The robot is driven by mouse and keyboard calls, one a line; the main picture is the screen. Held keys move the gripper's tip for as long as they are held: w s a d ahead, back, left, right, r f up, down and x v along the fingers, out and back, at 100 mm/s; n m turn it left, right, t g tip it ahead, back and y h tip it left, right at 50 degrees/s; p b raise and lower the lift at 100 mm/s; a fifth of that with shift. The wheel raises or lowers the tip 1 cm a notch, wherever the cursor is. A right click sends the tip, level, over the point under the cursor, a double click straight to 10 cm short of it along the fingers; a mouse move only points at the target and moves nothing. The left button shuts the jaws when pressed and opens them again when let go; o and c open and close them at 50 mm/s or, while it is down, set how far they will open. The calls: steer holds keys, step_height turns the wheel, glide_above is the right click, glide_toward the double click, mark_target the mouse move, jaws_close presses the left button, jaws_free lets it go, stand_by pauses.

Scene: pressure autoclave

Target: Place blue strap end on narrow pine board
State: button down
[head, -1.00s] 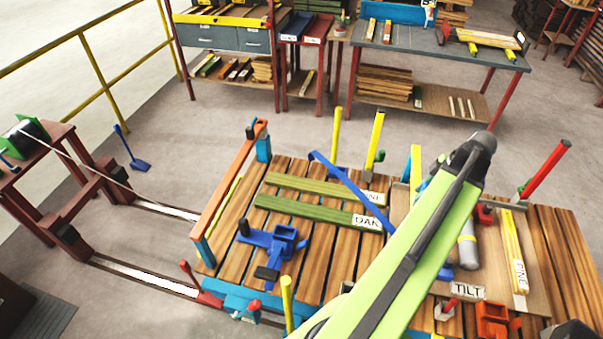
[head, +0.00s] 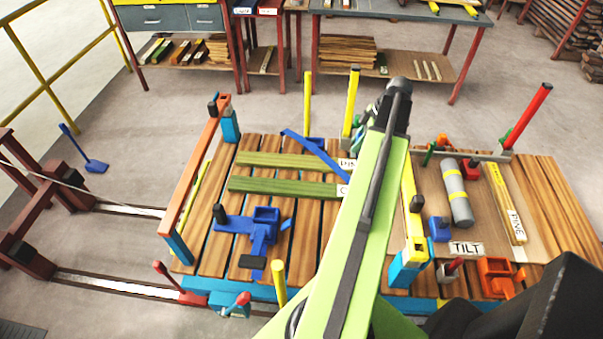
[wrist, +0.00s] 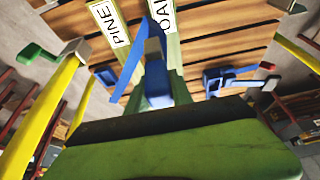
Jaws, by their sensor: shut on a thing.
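A blue strap (head: 318,156) slants across the right ends of two green boards on the slatted table. The upper one is the pine board (head: 280,161), its PINE label partly covered by my arm. The lower one is the oak board (head: 280,186). In the wrist view the strap (wrist: 130,72) runs between the PINE label (wrist: 110,22) and the OAK label. My gripper (wrist: 157,88) is shut on a blue piece, seemingly the strap end (wrist: 156,72), above the boards. My arm hides the gripper in the head view. I cannot tell whether the strap end touches a board.
A blue clamp (head: 260,228) sits on the slats in front of the boards. Yellow posts (head: 351,98) stand at the table's back edge. A yellow bar (head: 411,205), a grey cylinder (head: 456,190) and a TILT label (head: 466,248) are right of my arm.

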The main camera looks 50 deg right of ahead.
steer(key=w+f+b, duration=0.3)
steer(key=w+f, duration=0.3)
steer(key=b, duration=1.2)
glide_above(314, 162)
step_height(314, 162, down, 11)
steer(key=shift+w, duration=0.1)
steer(key=shift+r+p, duration=0.3)
steer(key=shift+p, duration=0.1)
steer(key=shift+f, duration=0.25)
steer(key=c, duration=1.1)
jaws_free()
steer(key=shift+r, duration=0.1)
steer(key=p+v, duration=1.1)
steer(key=v, duration=0.1)
steer(key=shift+r, duration=0.15)
